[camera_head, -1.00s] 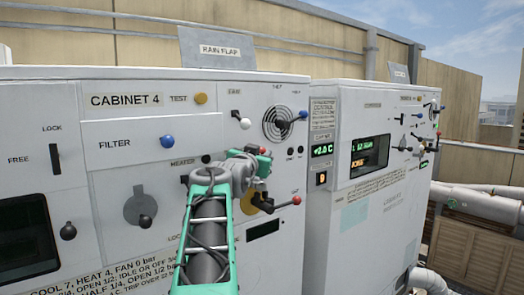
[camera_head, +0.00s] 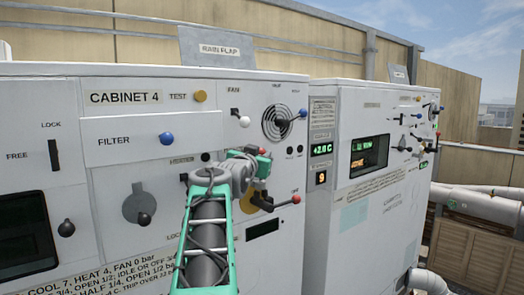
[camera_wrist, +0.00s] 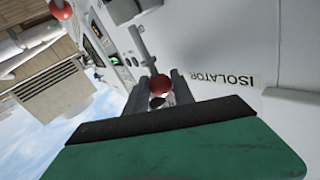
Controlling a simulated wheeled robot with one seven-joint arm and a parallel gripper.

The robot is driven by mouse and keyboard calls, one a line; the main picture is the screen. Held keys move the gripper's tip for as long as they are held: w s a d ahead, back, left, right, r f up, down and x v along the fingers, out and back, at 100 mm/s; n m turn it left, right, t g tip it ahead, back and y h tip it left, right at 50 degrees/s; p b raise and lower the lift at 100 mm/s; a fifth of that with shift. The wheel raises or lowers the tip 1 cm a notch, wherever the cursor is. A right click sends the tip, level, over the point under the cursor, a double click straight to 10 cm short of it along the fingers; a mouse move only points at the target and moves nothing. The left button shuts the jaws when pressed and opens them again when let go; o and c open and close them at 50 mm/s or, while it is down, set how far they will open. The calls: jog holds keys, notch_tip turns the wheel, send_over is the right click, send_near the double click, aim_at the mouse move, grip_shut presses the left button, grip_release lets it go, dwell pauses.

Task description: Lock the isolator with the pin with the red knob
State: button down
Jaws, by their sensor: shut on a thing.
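The red knob of the pin (camera_wrist: 160,85) sits between the fingertips of my gripper (camera_wrist: 168,92) in the wrist view. My gripper is shut on it, close to the white panel. The pin's shaft is hidden, so I cannot tell whether it is in a hole. The ISOLATOR label (camera_wrist: 222,78) reads upside down beside the fingers. In the head view my gripper (camera_head: 262,172) is in front of the isolator's yellow plate (camera_head: 246,202), covering part of it. A dark lever with a red ball end (camera_head: 295,199) sticks out to the right of the plate.
Cabinet 4's front (camera_head: 110,160) carries a blue filter knob (camera_head: 166,138), a yellow test button (camera_head: 200,96), a grey round dial (camera_head: 137,204) and a fan switch (camera_head: 243,121). A second cabinet (camera_head: 350,200) stands to the right. Open air lies in front of the panels.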

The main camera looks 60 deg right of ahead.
jog(key=shift+f+b, duration=2.35)
jog(key=shift+b, duration=0.05)
dwell(0.8)
jog(key=c, duration=1)
grip_release()
